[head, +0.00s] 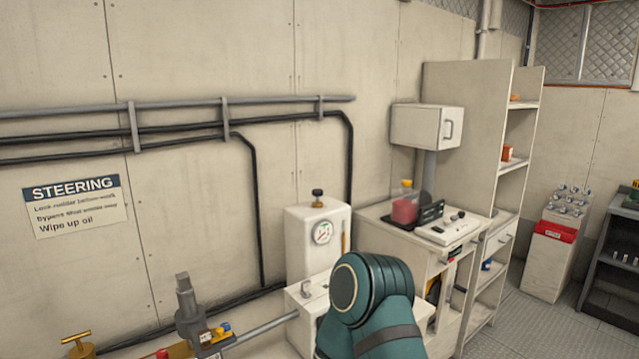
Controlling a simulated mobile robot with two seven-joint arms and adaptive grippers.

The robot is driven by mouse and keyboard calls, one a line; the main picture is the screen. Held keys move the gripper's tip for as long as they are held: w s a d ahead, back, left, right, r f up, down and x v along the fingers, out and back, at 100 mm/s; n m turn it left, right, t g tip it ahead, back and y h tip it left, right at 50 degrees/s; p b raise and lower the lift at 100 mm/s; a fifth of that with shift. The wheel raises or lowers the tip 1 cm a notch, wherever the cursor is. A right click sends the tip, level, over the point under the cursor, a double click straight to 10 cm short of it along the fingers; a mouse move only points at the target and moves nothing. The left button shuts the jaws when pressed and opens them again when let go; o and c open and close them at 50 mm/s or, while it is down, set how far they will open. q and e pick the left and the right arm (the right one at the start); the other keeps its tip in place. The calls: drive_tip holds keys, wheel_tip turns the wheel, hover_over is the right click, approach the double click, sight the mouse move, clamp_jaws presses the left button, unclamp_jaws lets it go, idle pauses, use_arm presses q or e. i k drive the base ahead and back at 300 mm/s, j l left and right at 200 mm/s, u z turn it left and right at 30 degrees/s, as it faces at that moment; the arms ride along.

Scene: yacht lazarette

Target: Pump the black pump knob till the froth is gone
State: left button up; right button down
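A small black knob (317,193) stands on a short brass-coloured stem on top of a white pump housing (299,240). A round dial gauge (322,232) is on the housing's front, with a thin amber strip (344,236) to its right that may be a sight glass. The strip is too small to tell whether it holds froth. One of my teal arm links rises in front of the lower white cabinet and hides part of it. Neither of my grippers shows in the head view, and nothing is seen touching the knob.
A bench (375,225) at right holds a clear container with red contents (404,210) and a white panel (453,229). Pipes (180,127) run along the wall. A valve assembly (190,320) and brass handle (77,341) stand at lower left. Floor (540,325) is open at right.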

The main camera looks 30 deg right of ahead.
sight(317, 193)
drive_tip(key=l+u, duration=0.2)
drive_tip(key=l, duration=0.55)
drive_tip(key=l+u, duration=0.25)
drive_tip(key=l, duration=0.5)
drive_tip(key=k+l+u, duration=0.2)
drive_tip(key=l, duration=0.5)
drive_tip(key=i+l, duration=0.05)
